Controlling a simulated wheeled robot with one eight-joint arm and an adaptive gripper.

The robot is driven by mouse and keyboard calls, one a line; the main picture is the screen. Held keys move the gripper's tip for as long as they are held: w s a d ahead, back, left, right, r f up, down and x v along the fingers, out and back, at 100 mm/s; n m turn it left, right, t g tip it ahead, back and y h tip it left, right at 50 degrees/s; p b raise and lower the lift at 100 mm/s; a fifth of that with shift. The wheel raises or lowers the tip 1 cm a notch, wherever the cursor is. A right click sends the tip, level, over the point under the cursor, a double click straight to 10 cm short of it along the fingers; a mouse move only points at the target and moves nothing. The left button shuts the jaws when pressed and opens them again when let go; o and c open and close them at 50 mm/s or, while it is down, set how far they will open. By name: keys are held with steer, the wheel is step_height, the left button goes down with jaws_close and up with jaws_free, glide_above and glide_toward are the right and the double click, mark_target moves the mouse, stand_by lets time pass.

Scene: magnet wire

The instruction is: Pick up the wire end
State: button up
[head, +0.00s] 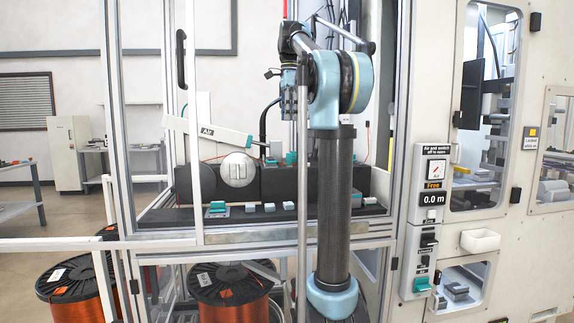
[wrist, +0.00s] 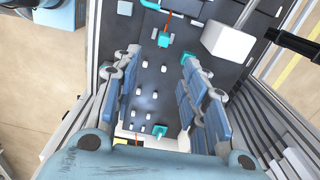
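In the wrist view a short orange-red wire (wrist: 167,23) runs down to a teal clamp (wrist: 163,40) on the dark machine bed. I cannot clearly tell where its free end is. My gripper (wrist: 160,60) is open, with a wide empty gap between its blue-grey fingers. It points down over the bed; the wire and clamp show just beyond the fingertips, well below them. In the head view my gripper (head: 290,100) hangs high inside the machine frame, and a thin orange line (head: 214,158) shows near the round metal disc, partly hidden.
Several small white blocks lie on the bed, with another teal part (wrist: 159,131) among them. A white box (wrist: 222,40) stands at the upper right. Metal frame posts (head: 115,110) flank the bay. Copper wire spools (head: 234,283) stand below. A panel (head: 433,198) reads "Free 0.0 m".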

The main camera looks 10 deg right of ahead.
mark_target(289, 163)
steer(key=f, duration=1.1)
steer(key=w+f, duration=0.1)
steer(key=f, duration=0.4)
steer(key=shift+f, duration=0.4)
jaws_close()
